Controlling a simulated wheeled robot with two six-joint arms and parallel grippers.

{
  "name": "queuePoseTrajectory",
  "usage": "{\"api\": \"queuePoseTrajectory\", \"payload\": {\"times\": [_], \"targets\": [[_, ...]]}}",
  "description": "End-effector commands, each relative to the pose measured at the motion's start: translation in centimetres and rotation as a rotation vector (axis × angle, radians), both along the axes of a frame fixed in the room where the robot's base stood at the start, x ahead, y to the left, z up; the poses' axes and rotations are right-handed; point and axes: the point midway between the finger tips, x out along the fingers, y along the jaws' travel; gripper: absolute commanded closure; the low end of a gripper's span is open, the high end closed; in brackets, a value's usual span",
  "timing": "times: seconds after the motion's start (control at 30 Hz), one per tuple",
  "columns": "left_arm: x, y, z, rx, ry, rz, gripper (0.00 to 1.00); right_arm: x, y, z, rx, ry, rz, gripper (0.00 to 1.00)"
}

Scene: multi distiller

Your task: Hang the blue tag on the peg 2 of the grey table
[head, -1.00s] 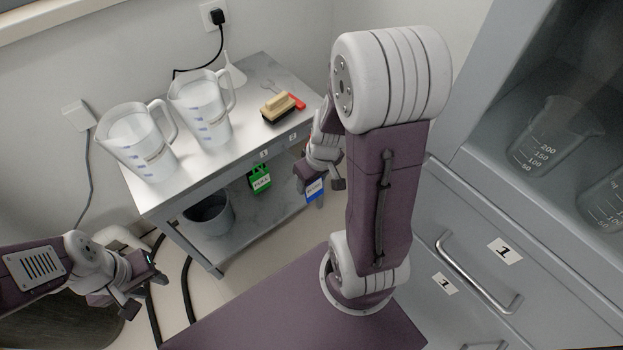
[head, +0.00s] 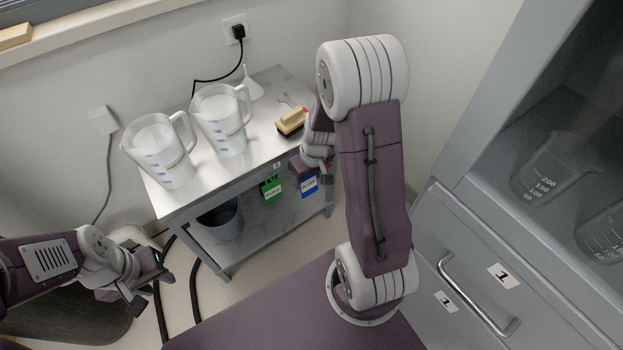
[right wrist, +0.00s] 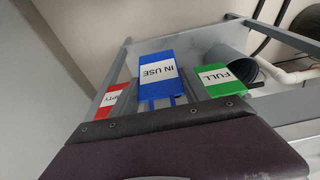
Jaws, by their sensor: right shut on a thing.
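The blue tag (head: 309,185), marked IN USE, is held by my right gripper (head: 311,173) at the front edge of the grey table (head: 190,205). In the right wrist view the blue tag (right wrist: 158,78) is between a green tag (right wrist: 220,79), marked FULL, and a red tag (right wrist: 112,100). The green tag (head: 271,188) hangs below the front edge, under a number label. Peg 2 and its label are hidden behind my right gripper in the head view. Whether the blue tag touches a peg cannot be seen. My left gripper (head: 150,290) is open and empty, away from the table.
Two measuring jugs (head: 160,153) (head: 221,122), a brush (head: 291,121) and a funnel (head: 248,85) stand on the tabletop. Grey drawers (head: 440,225) and a glass-fronted cabinet are on the right.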

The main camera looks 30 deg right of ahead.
Motion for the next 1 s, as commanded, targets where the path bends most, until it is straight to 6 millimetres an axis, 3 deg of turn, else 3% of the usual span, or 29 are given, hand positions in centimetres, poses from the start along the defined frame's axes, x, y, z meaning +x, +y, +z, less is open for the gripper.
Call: {"api": "queuePoseTrajectory", "payload": {"times": [0.2, 0.43, 1.0], "targets": [[0.0, 0.0, 1.2, 0.0, 0.0, 0.0, 0.64, 1.6, 0.2, 0.1, 0.001, 0.001, 0.001, 0.84], [0.0, 0.0, 0.9, 0.0, 0.0, 0.0, 0.64, 2.6, 0.2, -0.8, 0.0, 0.001, 0.001, 0.84], [0.0, 0.0, 0.8, 0.0, 0.0, 0.0, 0.64, 2.9, 0.3, -1.1, 0.0, 0.0, 0.0, 0.84]]}}
